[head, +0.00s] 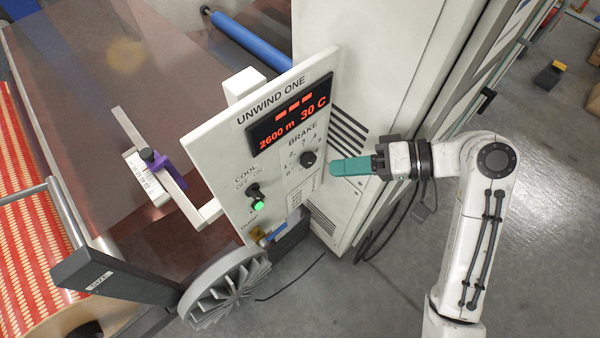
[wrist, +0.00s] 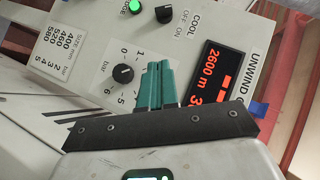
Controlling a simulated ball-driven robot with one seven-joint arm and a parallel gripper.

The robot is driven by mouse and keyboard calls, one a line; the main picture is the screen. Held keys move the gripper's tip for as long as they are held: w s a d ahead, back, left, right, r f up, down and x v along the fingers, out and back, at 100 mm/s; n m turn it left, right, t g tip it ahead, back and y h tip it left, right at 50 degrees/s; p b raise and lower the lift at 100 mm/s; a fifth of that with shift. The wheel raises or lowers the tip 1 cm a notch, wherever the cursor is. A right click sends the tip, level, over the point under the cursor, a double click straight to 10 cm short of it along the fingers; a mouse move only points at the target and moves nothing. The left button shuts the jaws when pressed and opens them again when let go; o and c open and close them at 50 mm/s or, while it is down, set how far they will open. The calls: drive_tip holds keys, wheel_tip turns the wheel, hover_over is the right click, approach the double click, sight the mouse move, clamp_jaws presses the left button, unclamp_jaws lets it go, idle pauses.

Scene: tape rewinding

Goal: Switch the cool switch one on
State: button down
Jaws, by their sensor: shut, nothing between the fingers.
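The UNWIND ONE panel (head: 222,150) carries a black COOL switch (head: 253,190) marked OFF and ON, with a lit green lamp (head: 258,205) just below it. The switch also shows at the top of the wrist view (wrist: 163,14), beside the green lamp (wrist: 134,6). I cannot tell for sure which way the switch points. My gripper (head: 334,168), with teal fingers, is shut and empty, right of the panel and apart from the switch. In the wrist view its fingertips (wrist: 158,65) appear between the brake knob (wrist: 123,73) and the red-lit display (wrist: 212,80).
The BRAKE knob (head: 308,158) lies between the switch and my gripper in the head view. The display (head: 290,112) reads 2600 m and 30 C. A white cabinet (head: 370,90) stands behind the panel. A grey finned wheel (head: 225,285) sits below it. Cables lie on the floor.

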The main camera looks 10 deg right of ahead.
drive_tip(key=p, duration=0.1)
approach(256, 193)
drive_tip(key=w, duration=0.1)
drive_tip(key=w+a+f, duration=0.1)
drive_tip(key=w, duration=0.1)
drive_tip(key=w+f, duration=0.1)
drive_tip(key=shift+w+a+f, duration=0.2)
drive_tip(key=shift+w+a, duration=0.2)
drive_tip(key=shift+s+a+f+p, duration=0.2)
drive_tip(key=shift+s+a+f, duration=0.3)
drive_tip(key=shift+a, duration=0.2)
drive_tip(key=shift+s+a+f+p, duration=0.15)
drive_tip(key=shift+s+a+f, duration=0.35)
drive_tip(key=shift+a, duration=0.2)
drive_tip(key=shift+w+f+m+y, duration=0.1)
drive_tip(key=shift+f+m+y, duration=0.25)
drive_tip(key=shift+m+y, duration=0.2)
